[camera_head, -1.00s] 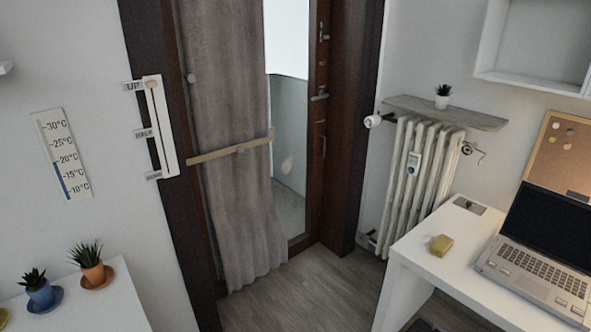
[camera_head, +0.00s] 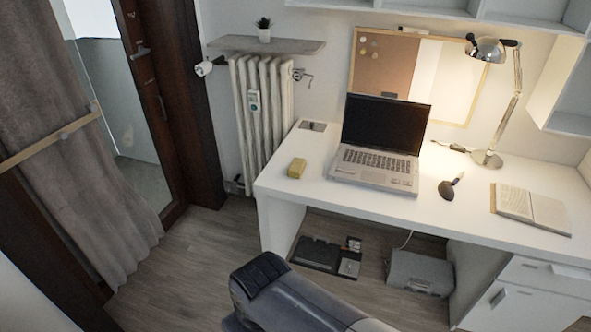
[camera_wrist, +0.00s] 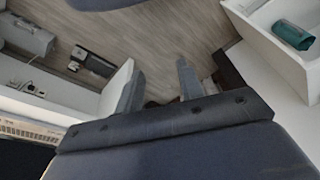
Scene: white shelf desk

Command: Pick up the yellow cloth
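The yellow cloth (camera_head: 297,168) is a small folded block lying on the front left part of the white desk (camera_head: 268,184), left of the laptop, in the head view. I cannot make out the cloth in the wrist view. My gripper (camera_wrist: 160,82) shows in the wrist view with its two grey fingers apart and nothing between them, over the floor. In the head view my dark arm reaches in from the bottom, in front of the desk and well apart from the cloth.
On the desk are an open laptop (camera_head: 377,146), a dark mouse-like item (camera_head: 449,188), an open book (camera_head: 531,208) and a lamp (camera_head: 488,50). A radiator (camera_head: 262,110) stands behind the left edge. A teal item (camera_wrist: 293,35) lies in a white compartment in the wrist view.

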